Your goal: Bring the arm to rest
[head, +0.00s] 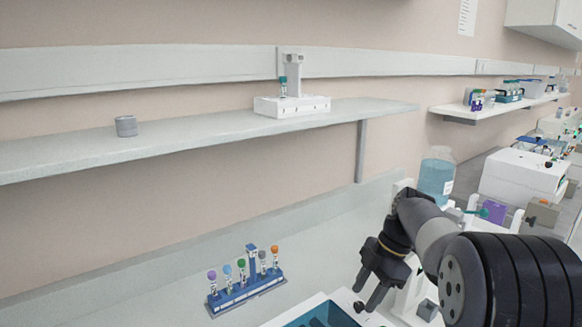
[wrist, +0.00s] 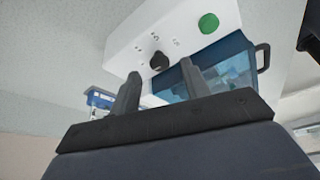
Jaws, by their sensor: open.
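My gripper (head: 367,299) hangs at the end of my arm at the lower right of the head view, fingers pointing down and apart. It is open with nothing between the fingers. In the wrist view the two fingers of my gripper (wrist: 160,88) stand apart in front of a white device (wrist: 190,25) with a black knob (wrist: 159,62) and a green button (wrist: 208,23). I cannot tell the exact gap between the fingers and the device.
A blue rack (head: 245,291) with several colour-capped tubes stands on the bench at lower left. A shelf (head: 200,135) above holds a white unit (head: 291,106) and a small grey cup (head: 125,126). A bottle of blue liquid (head: 436,178) stands behind my arm. Bench left of the rack is clear.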

